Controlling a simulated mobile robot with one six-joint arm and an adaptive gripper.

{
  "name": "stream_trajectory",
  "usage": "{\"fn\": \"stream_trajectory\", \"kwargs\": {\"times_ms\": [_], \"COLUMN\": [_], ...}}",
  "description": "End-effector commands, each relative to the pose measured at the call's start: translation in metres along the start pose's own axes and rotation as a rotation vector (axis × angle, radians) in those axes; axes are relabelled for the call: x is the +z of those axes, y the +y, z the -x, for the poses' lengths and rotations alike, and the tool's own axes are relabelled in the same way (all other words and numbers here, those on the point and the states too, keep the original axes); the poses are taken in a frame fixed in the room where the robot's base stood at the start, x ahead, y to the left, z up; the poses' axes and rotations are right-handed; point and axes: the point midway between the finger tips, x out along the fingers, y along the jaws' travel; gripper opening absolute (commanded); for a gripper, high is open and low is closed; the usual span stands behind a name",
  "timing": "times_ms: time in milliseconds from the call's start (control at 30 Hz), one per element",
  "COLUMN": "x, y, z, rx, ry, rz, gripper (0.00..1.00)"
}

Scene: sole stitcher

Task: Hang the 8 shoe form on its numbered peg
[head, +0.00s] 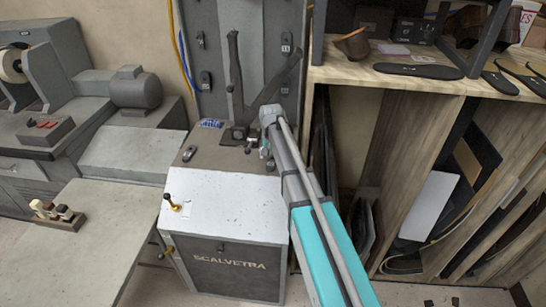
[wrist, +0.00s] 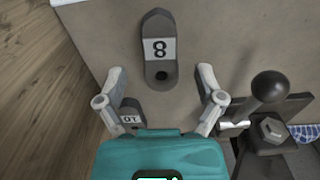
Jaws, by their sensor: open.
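The 8 shoe form (wrist: 158,75), dark grey with a white label reading 8 and a dark hole near its lower end, lies flat on the machine top in the wrist view. My gripper (wrist: 160,88) is open, one finger to each side of the form's lower end, with nothing held. In the head view my gripper (head: 266,146) is over the right part of the machine top; I cannot clearly make out the 8 form there. The upright panel (head: 225,20) behind carries several dark forms or pegs; their labels are too small to read surely.
A second labelled form (wrist: 131,116) lies close by, partly hidden by my gripper. A ball-topped lever (wrist: 268,88) stands right of the fingers. A wooden shelf (head: 385,75) stands right.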

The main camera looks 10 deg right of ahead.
Motion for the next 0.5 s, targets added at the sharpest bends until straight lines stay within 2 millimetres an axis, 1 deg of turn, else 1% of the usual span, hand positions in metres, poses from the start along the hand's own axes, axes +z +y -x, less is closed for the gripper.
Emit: {"fn": "stream_trajectory", "kwargs": {"times_ms": [33, 200, 500], "x": [0.000, 0.000, 0.000], "y": [0.000, 0.000, 0.001], "z": [-0.009, -0.020, -0.028], "rx": [0.000, 0.000, 0.000], "ry": [0.000, 0.000, 0.000], "rz": [0.000, 0.000, -0.001], "gripper": [0.87, 0.87, 0.87]}}
